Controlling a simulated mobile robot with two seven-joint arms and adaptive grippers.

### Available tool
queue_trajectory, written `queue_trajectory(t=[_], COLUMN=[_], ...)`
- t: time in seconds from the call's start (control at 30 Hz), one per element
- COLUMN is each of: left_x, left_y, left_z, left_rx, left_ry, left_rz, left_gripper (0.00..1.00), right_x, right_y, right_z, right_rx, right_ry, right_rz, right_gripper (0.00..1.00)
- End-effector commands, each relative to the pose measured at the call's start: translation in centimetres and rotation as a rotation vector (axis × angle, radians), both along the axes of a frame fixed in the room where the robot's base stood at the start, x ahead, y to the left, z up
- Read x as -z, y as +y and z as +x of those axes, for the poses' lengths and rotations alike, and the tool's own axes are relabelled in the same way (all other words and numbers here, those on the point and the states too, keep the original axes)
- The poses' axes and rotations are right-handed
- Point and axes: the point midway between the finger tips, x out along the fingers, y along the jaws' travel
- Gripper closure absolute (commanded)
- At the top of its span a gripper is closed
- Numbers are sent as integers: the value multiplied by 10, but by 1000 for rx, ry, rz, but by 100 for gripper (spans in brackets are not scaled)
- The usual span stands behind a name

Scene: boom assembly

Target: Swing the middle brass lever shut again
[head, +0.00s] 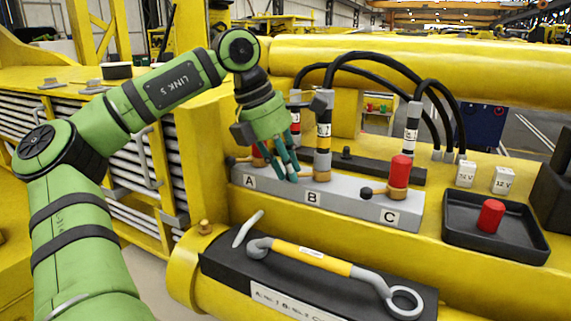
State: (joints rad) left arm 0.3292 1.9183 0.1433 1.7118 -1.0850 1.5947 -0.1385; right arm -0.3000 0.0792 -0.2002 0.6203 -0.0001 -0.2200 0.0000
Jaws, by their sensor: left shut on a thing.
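The grey valve block (345,203) carries plates A, B and C. My left gripper (291,175) comes down from the upper left, with its teal fingers between ports A and B. The fingers are shut at the place of the middle lever, beside port B. They hide most of that lever, so its exact angle cannot be told. At C, a lever with a black knob (367,192) points left from the brass fitting (398,192). My right gripper is not in view.
A red cap (400,169) sits on port C; another red cap (490,215) stands in the black tray (458,232). Hoses arch behind the block, one with a white band (412,125). A yellow-handled tool (310,257) lies in front on a dark plate.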

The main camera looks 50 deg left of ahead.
Motion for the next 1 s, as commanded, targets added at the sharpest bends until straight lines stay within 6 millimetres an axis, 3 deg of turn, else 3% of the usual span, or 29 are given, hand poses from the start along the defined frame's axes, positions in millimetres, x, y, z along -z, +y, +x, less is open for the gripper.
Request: queue_trajectory(t=[0.3, 0.33, 0.37, 0.77, 1.0], left_x=[-5, -5, -5, -5, -41], left_y=[0, 0, 0, 0, 5], left_z=[2, 2, 2, 0, -13], left_rx=[-3, -3, -3, -2, -5], left_ry=[-19, -19, -18, -8, -9], left_rz=[-3, -3, -2, -1, 1], left_gripper=[100, 69, 57, 56, 56], right_x=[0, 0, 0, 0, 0], right_y=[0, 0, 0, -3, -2], right_z=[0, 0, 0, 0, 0], right_rx=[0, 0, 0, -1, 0], right_ry=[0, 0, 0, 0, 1], right_rz=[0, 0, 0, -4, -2], right_gripper=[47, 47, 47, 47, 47])
